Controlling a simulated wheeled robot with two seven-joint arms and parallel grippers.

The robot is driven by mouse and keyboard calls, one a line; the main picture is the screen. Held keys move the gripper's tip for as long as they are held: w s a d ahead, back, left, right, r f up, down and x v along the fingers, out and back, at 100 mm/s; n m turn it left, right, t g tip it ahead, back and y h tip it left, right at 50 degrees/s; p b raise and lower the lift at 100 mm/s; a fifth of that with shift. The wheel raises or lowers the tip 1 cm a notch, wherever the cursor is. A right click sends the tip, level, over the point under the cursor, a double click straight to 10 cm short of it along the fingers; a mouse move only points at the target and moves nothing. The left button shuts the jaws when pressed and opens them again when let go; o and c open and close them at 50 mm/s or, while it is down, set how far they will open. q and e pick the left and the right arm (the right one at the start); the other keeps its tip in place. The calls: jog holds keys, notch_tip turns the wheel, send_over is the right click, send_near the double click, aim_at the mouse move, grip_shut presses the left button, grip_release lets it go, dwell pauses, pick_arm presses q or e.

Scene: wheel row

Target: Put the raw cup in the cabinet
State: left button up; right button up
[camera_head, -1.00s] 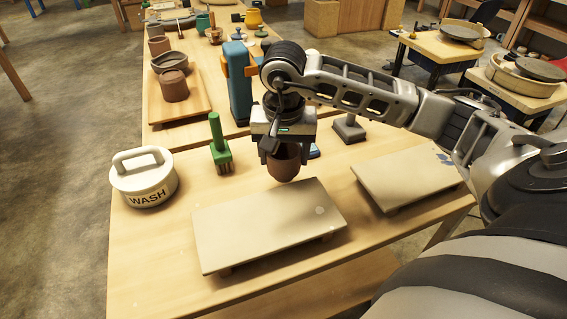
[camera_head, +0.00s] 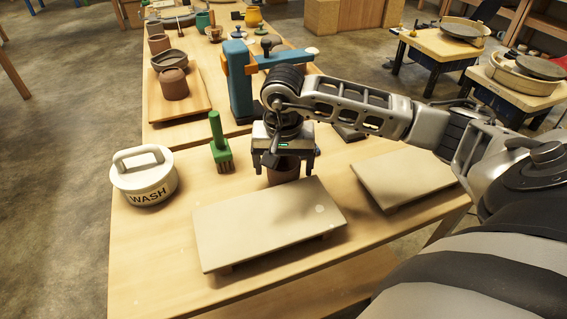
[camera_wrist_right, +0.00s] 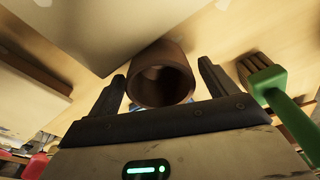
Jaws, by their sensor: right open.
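A brown clay cup (camera_head: 283,173) stands on the table just behind the front pale board, its upper part hidden by my right gripper (camera_head: 284,167). In the right wrist view the cup (camera_wrist_right: 162,76) shows its open rim between the two spread fingers, with a gap on each side. The right gripper is open around or just above the cup; the exact depth is unclear. Another brown cup (camera_head: 174,85) stands on a wooden board at the far left. Which one is the raw cup cannot be told for sure. No cabinet is clearly seen. My left gripper is not in view.
A pale board (camera_head: 225,240) lies in front of the cup, and another (camera_head: 400,175) to its right. A green brush (camera_head: 219,145) and a white WASH pot (camera_head: 144,178) stand left. A blue stand (camera_head: 238,85) rises behind. Open shelves (camera_head: 535,50) are at the back right.

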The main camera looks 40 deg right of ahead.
aim_at(283, 163)
jog(key=shift+r, duration=0.4)
notch_tip(283, 163, up, 11)
jog(key=s, duration=0.1)
jog(key=shift+a+f, duration=0.2)
jog(key=shift+a, duration=0.25)
jog(key=shift+o, duration=0.4)
jog(key=shift+r, duration=0.45)
jog(key=f+m, duration=0.2)
jog(key=m, duration=1)
jog(key=f+m, duration=0.2)
jog(key=m, duration=1)
jog(key=f+m+g+b, duration=0.1)
jog(key=f+m, duration=0.1)
jog(key=m, duration=1)
jog(key=shift+w+d+f+y, duration=0.25)
jog(key=shift+w+y, duration=0.15)
jog(key=shift+w+d+f, duration=0.1)
jog(key=shift+f, duration=1.35)
jog(key=shift+d+f, duration=0.1)
jog(key=shift+f, duration=1.35)
jog(key=c, duration=1.2)
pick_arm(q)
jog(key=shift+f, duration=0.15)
pick_arm(e)
jog(key=shift+c, duration=0.3)
